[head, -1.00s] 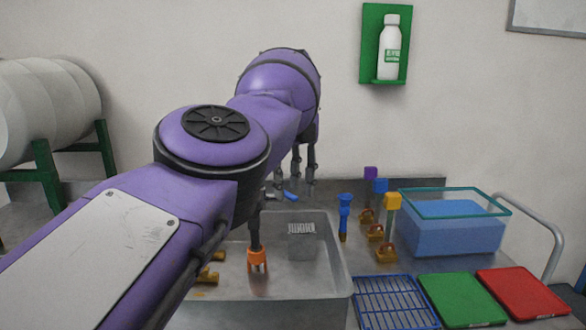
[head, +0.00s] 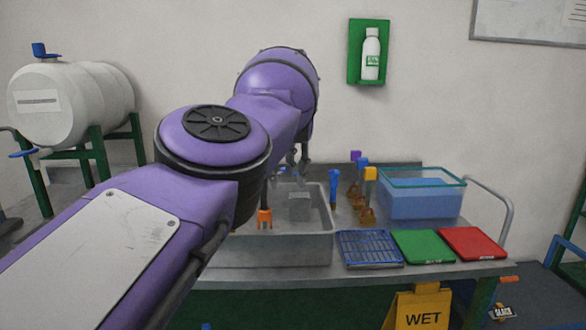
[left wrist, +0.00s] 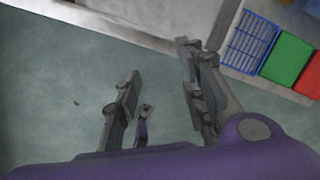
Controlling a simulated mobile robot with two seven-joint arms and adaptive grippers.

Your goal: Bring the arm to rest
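My left arm (head: 215,135) reaches forward from the lower left of the head view, bent at the elbow. My left gripper (head: 298,163) shows only partly behind the arm, in front of the bench's far part in the picture. In the left wrist view the left gripper (left wrist: 160,72) has its two fingers apart with nothing between them. Bare floor (left wrist: 60,90) shows below it, and the bench edge lies beyond it at the upper right.
A grey sink tub (head: 285,250) stands on the bench, with a blue rack (head: 369,248), a green tray (head: 422,246), a red tray (head: 472,243) and a water tank (head: 420,199). A yellow wet-floor sign (head: 418,308) stands at the bench front. A white drum (head: 70,100) is at left.

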